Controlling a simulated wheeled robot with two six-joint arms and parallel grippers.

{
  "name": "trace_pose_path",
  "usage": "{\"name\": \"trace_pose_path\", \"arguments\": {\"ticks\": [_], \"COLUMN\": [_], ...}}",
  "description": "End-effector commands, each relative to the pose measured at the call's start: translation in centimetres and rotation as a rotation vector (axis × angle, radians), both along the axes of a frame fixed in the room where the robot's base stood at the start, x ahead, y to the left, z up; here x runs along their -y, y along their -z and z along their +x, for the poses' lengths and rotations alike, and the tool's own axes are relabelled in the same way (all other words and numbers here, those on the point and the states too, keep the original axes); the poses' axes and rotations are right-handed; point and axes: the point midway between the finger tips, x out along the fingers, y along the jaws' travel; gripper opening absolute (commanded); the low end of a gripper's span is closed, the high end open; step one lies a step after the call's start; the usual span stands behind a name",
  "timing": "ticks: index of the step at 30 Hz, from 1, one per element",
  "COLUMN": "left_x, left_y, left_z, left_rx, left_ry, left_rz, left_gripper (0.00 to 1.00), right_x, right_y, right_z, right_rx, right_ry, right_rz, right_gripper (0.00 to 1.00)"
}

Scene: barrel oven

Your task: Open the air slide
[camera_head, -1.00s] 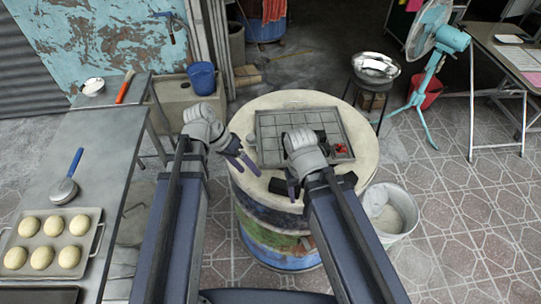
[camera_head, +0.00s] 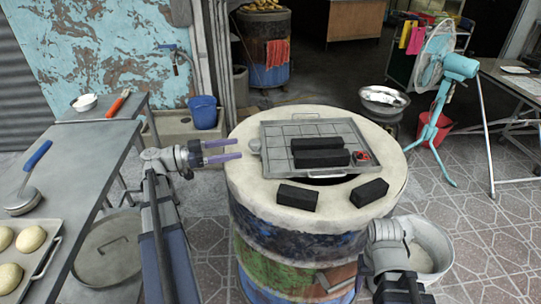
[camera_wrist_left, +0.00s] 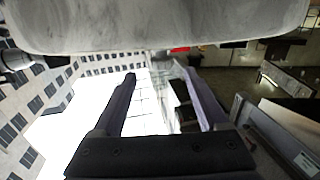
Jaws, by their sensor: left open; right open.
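The barrel oven (camera_head: 275,238) stands in the middle, with a pale thick rim. A grey metal piece (camera_head: 338,278) sticks out low on its front wall; it may be the air slide, but I cannot tell.
A grid tray (camera_head: 285,129) lies on the oven top with two black blocks (camera_head: 320,158) and a small red item. Two more black blocks (camera_head: 297,196) lie on the front rim. The white bucket (camera_head: 433,250) stands at the right. A bun table (camera_head: 70,165) is at the left.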

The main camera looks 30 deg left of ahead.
Motion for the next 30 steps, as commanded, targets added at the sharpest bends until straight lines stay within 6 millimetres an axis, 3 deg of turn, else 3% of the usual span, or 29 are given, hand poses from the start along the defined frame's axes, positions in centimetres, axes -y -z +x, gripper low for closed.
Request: {"name": "trace_pose_path", "arguments": {"ticks": [8,21,30], "left_x": [-0.3,4.3,5.3], "left_y": [0.0,0.0,0.0], "left_z": [0.0,4.1,5.1], "left_rx": [0.023,0.020,0.019], "left_ry": [-0.008,-0.006,-0.008], "left_rz": [0.000,0.000,0.000], "left_gripper": [0.77,0.77,0.77], "right_x": [0.0,0.0,0.0], "right_y": [0.3,0.3,0.3], "right_z": [0.0,0.0,0.0], "right_rx": [0.000,0.000,0.000], "right_ry": [0.000,0.000,0.000], "right_rz": [0.000,0.000,0.000], "right_gripper": [0.60,0.60,0.60]}}
